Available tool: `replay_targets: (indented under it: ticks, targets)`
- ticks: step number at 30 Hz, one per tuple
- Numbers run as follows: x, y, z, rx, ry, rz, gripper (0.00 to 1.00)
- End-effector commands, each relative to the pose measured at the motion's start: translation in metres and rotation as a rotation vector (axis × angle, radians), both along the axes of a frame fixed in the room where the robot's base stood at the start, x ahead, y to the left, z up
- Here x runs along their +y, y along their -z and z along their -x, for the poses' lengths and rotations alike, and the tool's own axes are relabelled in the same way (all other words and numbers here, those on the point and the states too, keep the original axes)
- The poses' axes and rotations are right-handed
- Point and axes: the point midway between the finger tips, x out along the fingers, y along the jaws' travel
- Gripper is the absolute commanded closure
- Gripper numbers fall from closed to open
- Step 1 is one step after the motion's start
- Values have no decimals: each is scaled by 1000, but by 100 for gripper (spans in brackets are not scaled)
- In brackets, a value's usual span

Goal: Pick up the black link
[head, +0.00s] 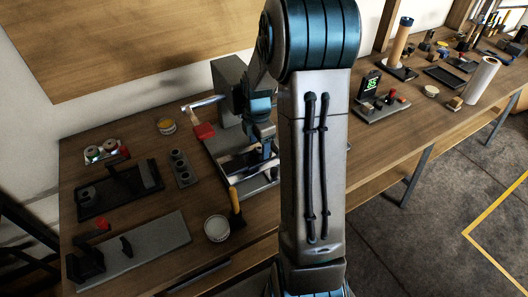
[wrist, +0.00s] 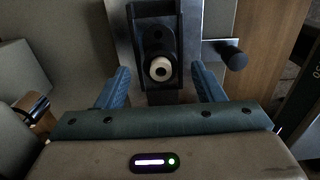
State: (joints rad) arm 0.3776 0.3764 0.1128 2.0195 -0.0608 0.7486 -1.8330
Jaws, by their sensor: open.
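A dark, elongated piece that looks like the black link (wrist: 155,28) shows in the wrist view, with a cream ring (wrist: 160,69) at its near end. It lies over a grey metal plate (wrist: 124,38). My gripper (wrist: 161,84) is open, with one blue finger on each side of the piece's near end. I cannot tell whether the fingers touch it. In the head view my gripper (head: 262,150) is low over the grey machine (head: 229,78) on the bench, and my arm hides part of that area.
A dark tray (head: 98,207), a grey plate (head: 160,238) and a white tin (head: 216,228) stand on the bench. In the wrist view a black knob (wrist: 236,60) sits right of my fingers.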

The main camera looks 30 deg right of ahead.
Motion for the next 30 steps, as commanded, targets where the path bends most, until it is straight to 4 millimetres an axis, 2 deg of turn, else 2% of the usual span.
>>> replay_targets:
  ticks: [5, 13, 14, 19, 30]
  targets:
    - [0, 22, 0, 3, 0, -1, 38]
    - [0, 25, 0, 0, 0, 0, 38]
    - [0, 25, 0, 0, 0, 0, 44]
    - [0, 25, 0, 0, 0, 0, 90]
    - [0, 22, -1, -2, 0, 1, 91]
